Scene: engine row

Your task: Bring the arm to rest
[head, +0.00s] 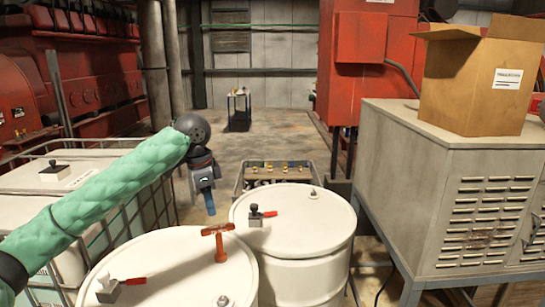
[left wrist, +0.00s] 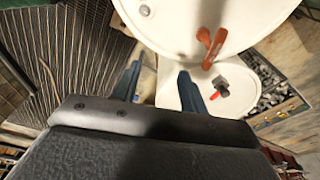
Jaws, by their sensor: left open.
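My left arm (head: 110,198), in a green quilted sleeve, reaches in from the left over the drums. My left gripper (head: 207,203) hangs from its end, pointing down, beyond the near white drum and left of the second one. In the left wrist view the gripper (left wrist: 158,88) shows two blue fingers spread apart with nothing between them. My right gripper is in neither view.
A near white drum (head: 165,262) carries an orange T-handle (head: 219,243) and a red-levered valve (head: 120,287). A second white drum (head: 300,240) stands right of it. A caged tank is at left, a cardboard box (head: 478,80) on a metal cabinet (head: 445,170) at right. Open floor (head: 270,138) lies beyond.

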